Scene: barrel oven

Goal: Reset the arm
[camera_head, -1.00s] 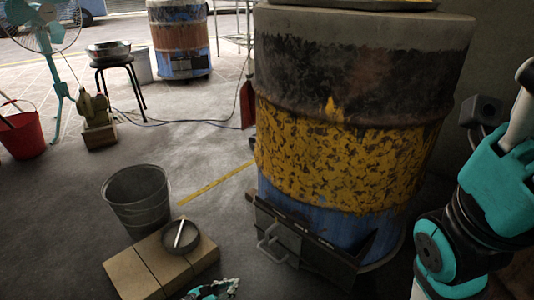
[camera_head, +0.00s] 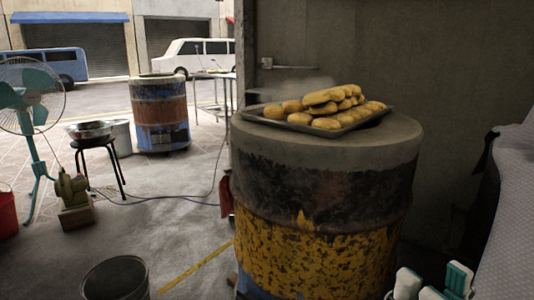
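My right gripper (camera_head: 432,281) shows at the bottom right of the head view, cut off by the lower edge. Its white and teal fingertips stand apart with no object seen between them. It is to the right of the barrel oven (camera_head: 325,190), which is black, yellow and blue with a grey top. I cannot tell how close it is to the barrel. My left gripper is not in view.
A tray (camera_head: 290,126) piled with bread rolls (camera_head: 335,103) lies on the barrel top. A bucket (camera_head: 116,279) stands on the floor at lower left. A stool (camera_head: 98,145), a fan (camera_head: 28,108) and another barrel (camera_head: 160,115) stand further back. A wall is behind the oven.

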